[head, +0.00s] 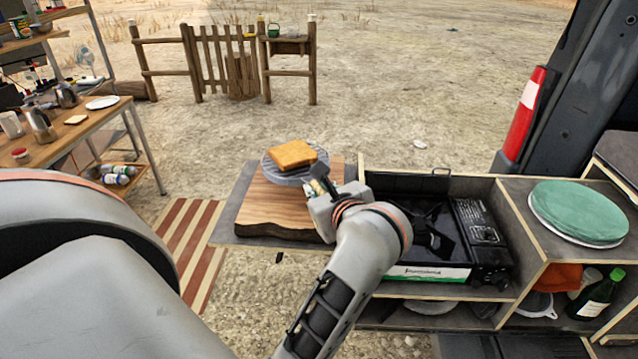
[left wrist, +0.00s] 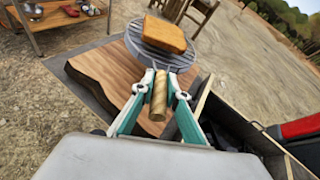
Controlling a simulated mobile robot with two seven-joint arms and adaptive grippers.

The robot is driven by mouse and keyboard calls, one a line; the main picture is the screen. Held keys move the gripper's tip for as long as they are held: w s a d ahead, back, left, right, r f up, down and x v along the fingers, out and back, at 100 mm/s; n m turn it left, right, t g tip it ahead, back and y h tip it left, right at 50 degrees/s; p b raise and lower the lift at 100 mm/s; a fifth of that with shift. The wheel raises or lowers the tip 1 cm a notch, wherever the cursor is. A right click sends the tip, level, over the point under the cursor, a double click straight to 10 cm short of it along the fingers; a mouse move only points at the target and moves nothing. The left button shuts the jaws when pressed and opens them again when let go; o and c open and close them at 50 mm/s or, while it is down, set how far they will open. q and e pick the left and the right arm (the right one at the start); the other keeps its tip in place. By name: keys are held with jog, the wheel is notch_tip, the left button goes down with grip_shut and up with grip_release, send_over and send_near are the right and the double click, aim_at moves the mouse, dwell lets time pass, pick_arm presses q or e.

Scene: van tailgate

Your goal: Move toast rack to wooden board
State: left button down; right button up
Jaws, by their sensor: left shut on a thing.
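The toast rack is a round grey wire grill (head: 285,180) with a wooden handle. A browned slice of toast (head: 293,154) lies on it. In the left wrist view, the rack (left wrist: 135,48) extends away from me with the toast (left wrist: 165,34) on top. My left gripper (head: 322,188) is shut on the handle (left wrist: 159,96), which lies between its fingers (left wrist: 160,84). The wooden board (head: 267,208) is under the near part of the rack. I cannot tell whether the rack touches the board. My right gripper is not in view.
A black and green camping stove (head: 440,250) sits in the tailgate unit right of the board. A green-topped round stool or lid (head: 577,212) is further right. A side table (head: 60,137) with jugs stands at left. Bare ground lies beyond the board.

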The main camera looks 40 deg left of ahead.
pick_arm(q)
jog(key=shift+f, duration=0.35)
jog(key=shift+a+f+b, duration=0.1)
jog(key=shift+f+b, duration=0.2)
jog(key=shift+f, duration=0.35)
jog(key=shift+f+b, duration=0.25)
jog(key=shift+b, duration=0.15)
jog(key=shift+f+b, duration=0.4)
jog(key=shift+f, duration=0.15)
jog(key=shift+f+b, duration=0.25)
jog(key=shift+b, duration=0.05)
jog(key=shift+f+b, duration=0.7)
jog(key=shift+f, duration=0.1)
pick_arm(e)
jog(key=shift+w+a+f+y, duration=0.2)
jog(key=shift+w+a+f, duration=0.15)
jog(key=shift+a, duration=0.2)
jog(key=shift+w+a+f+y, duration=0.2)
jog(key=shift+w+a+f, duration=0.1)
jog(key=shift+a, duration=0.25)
